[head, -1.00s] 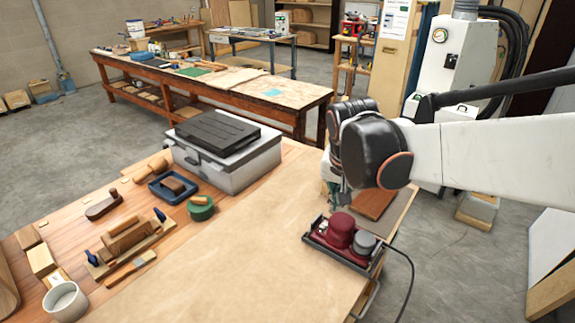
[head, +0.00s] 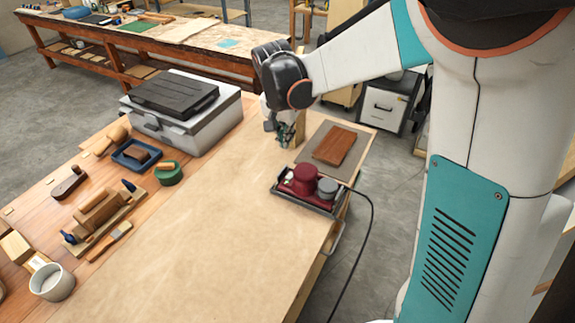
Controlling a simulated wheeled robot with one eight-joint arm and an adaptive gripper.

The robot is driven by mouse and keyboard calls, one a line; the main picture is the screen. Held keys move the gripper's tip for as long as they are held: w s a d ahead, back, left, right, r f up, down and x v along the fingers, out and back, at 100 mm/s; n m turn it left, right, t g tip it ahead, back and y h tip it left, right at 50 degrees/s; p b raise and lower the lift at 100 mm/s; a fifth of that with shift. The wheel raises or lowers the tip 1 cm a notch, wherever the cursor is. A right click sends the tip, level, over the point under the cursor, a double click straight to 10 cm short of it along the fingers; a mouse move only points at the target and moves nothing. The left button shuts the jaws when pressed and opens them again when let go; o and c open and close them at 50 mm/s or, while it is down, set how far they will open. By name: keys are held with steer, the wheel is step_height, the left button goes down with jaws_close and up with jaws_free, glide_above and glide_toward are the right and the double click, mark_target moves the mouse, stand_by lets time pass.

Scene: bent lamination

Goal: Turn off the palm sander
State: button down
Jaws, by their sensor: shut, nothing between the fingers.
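The palm sander (head: 304,181) is dark red with a grey round part on its right side. It sits upright in a dark tray-like base (head: 318,206) at the right edge of the workbench. A black cord runs from it down past the bench edge. My gripper (head: 281,143) is just behind and a little left of the sander in the picture, pointing down, apart from it. Its fingers look small and dark and hold nothing. The sander's switch is too small to make out.
A reddish wooden board (head: 334,146) lies on a grey mat (head: 358,139) behind the sander. A grey case (head: 184,125) stands at the back left. The bench middle is clear.

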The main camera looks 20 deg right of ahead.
steer(key=b, duration=0.4)
glide_above(289, 175)
steer(key=x, duration=0.4)
steer(key=s+a+x, duration=0.1)
steer(key=x, duration=0.3)
steer(key=s+a+x, duration=0.1)
steer(key=x, duration=0.3)
steer(key=shift+f, duration=0.4)
steer(key=shift+s+a+f, duration=0.1)
steer(key=shift+s+f, duration=0.05)
steer(key=shift+f, duration=0.45)
